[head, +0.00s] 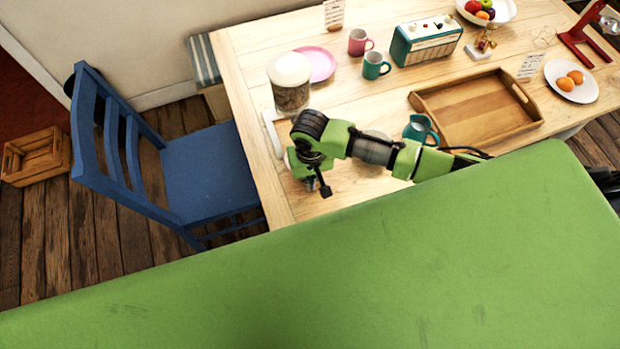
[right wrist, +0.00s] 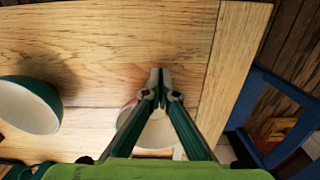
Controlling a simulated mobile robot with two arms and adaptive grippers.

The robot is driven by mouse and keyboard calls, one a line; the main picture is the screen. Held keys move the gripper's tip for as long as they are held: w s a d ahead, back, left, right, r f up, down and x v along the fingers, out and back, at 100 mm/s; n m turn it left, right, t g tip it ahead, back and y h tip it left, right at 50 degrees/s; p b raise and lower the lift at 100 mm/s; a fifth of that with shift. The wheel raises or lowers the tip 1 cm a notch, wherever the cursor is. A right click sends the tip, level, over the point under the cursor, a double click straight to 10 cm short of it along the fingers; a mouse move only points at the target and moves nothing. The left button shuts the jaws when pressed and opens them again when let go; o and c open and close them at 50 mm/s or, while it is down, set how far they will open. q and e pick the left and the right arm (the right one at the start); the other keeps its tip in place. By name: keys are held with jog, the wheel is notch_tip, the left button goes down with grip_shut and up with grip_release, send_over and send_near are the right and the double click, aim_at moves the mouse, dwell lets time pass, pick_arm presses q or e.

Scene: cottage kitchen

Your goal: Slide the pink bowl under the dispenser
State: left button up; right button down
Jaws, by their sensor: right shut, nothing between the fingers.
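In the right wrist view a pale bowl with a reddish rim (right wrist: 155,132), likely the pink bowl, sits on the table, partly covered by my gripper fingers. My right arm hides it in the head view. My right gripper (right wrist: 160,76) is shut and empty, pointing down over the table near this bowl; contact cannot be told. It also shows in the head view (head: 308,168) near the table's left end. A tall clear container with a white lid (head: 290,92), possibly the dispenser, stands behind it. My left gripper is not in view.
A pink plate (head: 322,62), mugs (head: 375,66), a radio (head: 427,42) and a wooden tray (head: 477,108) occupy the table. A blue chair (head: 210,172) stands at its left edge.

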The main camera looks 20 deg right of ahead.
jog(key=shift+w, duration=0.15)
jog(key=shift+w, duration=1.95)
